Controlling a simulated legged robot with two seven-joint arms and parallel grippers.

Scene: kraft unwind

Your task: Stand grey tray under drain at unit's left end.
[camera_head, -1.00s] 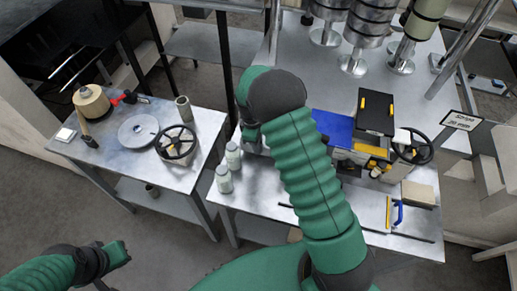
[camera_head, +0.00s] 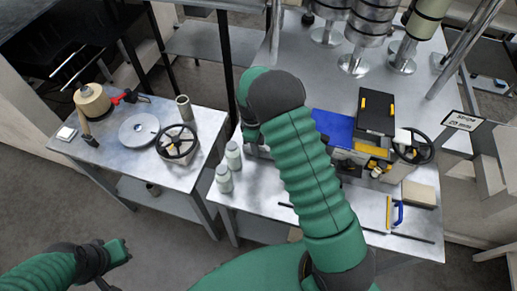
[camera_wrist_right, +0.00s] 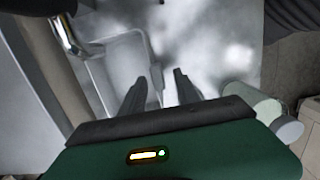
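In the right wrist view, the grey tray (camera_wrist_right: 98,72) is a shallow, pale, rounded-corner shape on the metal table. A shiny bent pipe (camera_wrist_right: 66,36), which looks like the drain, comes down by its upper left corner. My right gripper (camera_wrist_right: 160,76) is open, with its two dark fingers apart on either side of the tray's right edge; I cannot tell whether they touch it. In the head view, my right arm hides the tray and drain, and the right fingers cannot be made out. My left gripper (camera_head: 120,250) is far off at lower left, its fingers unclear.
Two pale bottles (camera_head: 224,179) stand on the bench's left end, close to my right gripper. The unit with a blue panel (camera_head: 333,126) and handwheel (camera_head: 413,146) is to the right. A side table (camera_head: 112,165) holds a tape roll, disc and wheel.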

